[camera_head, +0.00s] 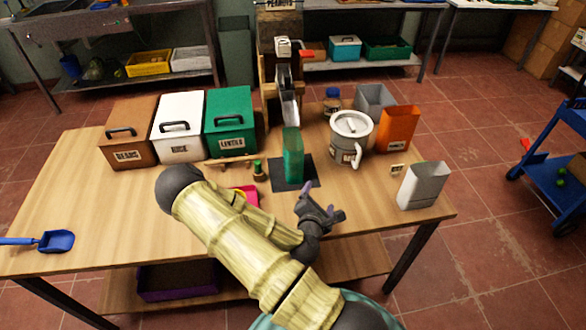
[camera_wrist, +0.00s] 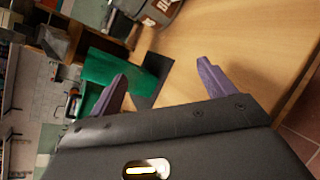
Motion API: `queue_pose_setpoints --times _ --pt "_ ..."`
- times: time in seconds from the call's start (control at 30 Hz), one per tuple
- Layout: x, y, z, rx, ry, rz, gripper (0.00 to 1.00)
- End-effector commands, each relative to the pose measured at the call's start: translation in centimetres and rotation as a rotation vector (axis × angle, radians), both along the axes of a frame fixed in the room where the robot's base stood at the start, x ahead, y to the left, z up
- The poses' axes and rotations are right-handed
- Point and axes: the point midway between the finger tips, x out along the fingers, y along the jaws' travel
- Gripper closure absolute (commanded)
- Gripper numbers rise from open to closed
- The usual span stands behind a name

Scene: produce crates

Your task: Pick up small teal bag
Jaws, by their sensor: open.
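The small teal bag (camera_head: 293,143) stands upright on a dark square mat (camera_head: 306,180) in front of the peanut dispenser. In the wrist view the bag (camera_wrist: 112,69) lies sideways in the picture, past the left finger, which covers part of it. My gripper (camera_head: 322,201) is open and empty over the table, to the front right of the bag and apart from it. Its purple fingers (camera_wrist: 162,72) are spread in the wrist view, with the mat and bare wood between and beyond them.
The dispenser (camera_head: 284,75) stands behind the bag. Brown, white and green lidded bins (camera_head: 229,122) are at the left. A white canister (camera_head: 351,130), an orange bag (camera_head: 398,130) and a white bag (camera_head: 420,187) are at the right.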

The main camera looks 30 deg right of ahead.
Motion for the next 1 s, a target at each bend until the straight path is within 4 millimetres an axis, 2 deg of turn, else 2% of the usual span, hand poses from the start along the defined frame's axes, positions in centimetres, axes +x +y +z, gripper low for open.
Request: queue_pose_setpoints --times 0.03,0.2,0.3,0.4,0.8,1.0 --pt "0.2 0.1 -1.0 -0.111 0.024 0.07 0.18" --pt "1.4 1.7 -1.0 -0.492 0.077 0.318 0.18" --pt "1.8 3.0 -1.0 -0.66 0.094 0.429 0.18" --pt "2.0 3.9 -0.9 -0.755 0.101 0.491 0.18" --pt "2.2 4.0 -0.7 -0.779 0.1 0.506 0.18" --pt "4.5 3.4 -0.5 -0.777 0.096 0.507 0.18"
